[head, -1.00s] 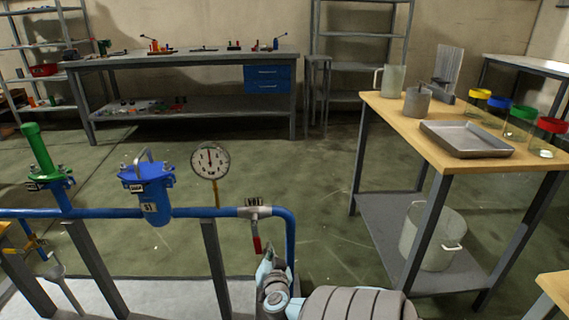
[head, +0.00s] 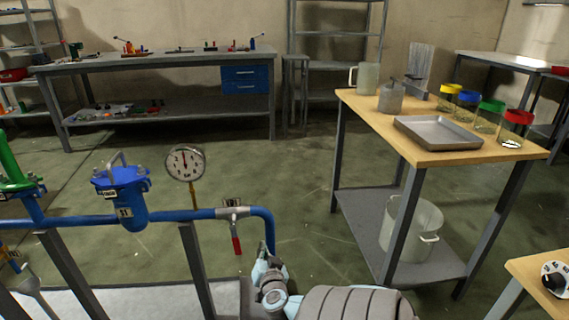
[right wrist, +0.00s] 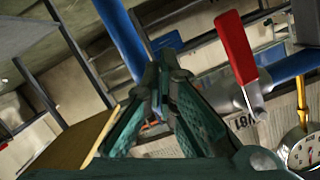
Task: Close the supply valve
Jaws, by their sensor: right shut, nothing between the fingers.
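The valve (head: 233,212) sits on the blue horizontal pipe near its right end bend, with a small tag. Its red lever handle (head: 236,244) hangs straight down, across the pipe's line. My right gripper (head: 264,262) is just right of the lever, in front of the downward pipe leg, and looks apart from it. In the right wrist view, the red lever (right wrist: 236,46) crosses the blue pipe (right wrist: 292,66) to the right of the fingertips. The right gripper (right wrist: 162,75) is shut there with nothing in it. My left gripper is not in view.
A pressure gauge (head: 185,163) and a blue filter housing (head: 124,197) stand left of the valve. A wooden-topped table (head: 450,158) with a tray (head: 438,133) and jars stands to the right. The floor behind the pipe is clear.

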